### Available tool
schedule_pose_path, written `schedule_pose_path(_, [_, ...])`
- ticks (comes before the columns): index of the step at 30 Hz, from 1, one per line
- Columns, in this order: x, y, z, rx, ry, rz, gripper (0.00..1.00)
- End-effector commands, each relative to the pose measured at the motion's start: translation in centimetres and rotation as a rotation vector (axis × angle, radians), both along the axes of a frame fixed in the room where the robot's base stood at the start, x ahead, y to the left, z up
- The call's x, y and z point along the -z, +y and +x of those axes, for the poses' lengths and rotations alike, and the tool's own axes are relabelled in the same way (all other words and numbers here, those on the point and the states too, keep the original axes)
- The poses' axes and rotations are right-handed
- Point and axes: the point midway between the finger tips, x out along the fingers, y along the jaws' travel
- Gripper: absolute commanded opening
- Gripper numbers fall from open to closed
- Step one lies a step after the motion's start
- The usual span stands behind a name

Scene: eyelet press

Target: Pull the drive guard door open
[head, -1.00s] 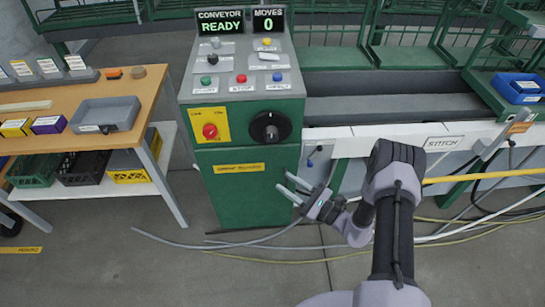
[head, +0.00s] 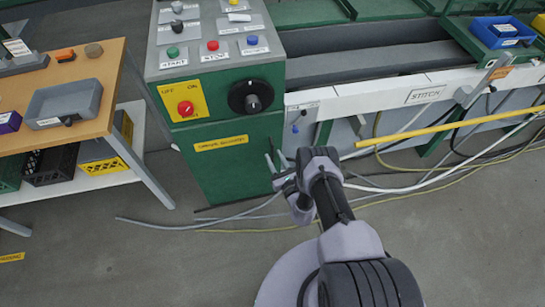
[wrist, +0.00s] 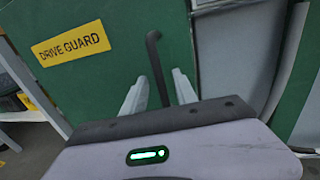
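The drive guard door (head: 226,172) is the green lower front of the control cabinet, with a yellow label (head: 221,144). It looks shut. In the wrist view the label (wrist: 71,43) reads DRIVE GUARD, and a dark bar handle (wrist: 156,62) stands upright to its right. My gripper (wrist: 159,82) is open, one pale finger on each side of the handle, with gaps visible between. I cannot tell how deep the handle sits between them. In the head view my gripper (head: 273,161) is at the door's right edge; the handle is hard to make out there.
The control panel (head: 215,47) with buttons, a red switch (head: 186,108) and a black knob (head: 250,97) is above. A wooden table (head: 105,68) stands to the left. Cables (head: 190,222) lie on the floor. A yellow bar (head: 450,131) crosses on the right.

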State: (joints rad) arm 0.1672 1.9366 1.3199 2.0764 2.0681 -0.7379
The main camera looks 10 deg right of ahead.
Motion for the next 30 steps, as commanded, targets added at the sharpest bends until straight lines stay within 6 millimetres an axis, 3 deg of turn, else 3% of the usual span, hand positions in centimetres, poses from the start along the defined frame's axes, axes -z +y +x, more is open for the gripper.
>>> schedule_pose_path(6, [0.0, 0.4, 1.8, 0.000, 0.000, 0.000, 0.34])
schedule_pose_path(14, [-0.1, 0.4, 2.0, 0.000, 0.001, 0.000, 0.34])
schedule_pose_path(20, [-0.1, 0.4, 1.9, 0.000, 0.001, 0.000, 0.00])
schedule_pose_path(30, [-0.1, 0.4, 1.9, 0.000, 0.001, 0.000, 0.00])
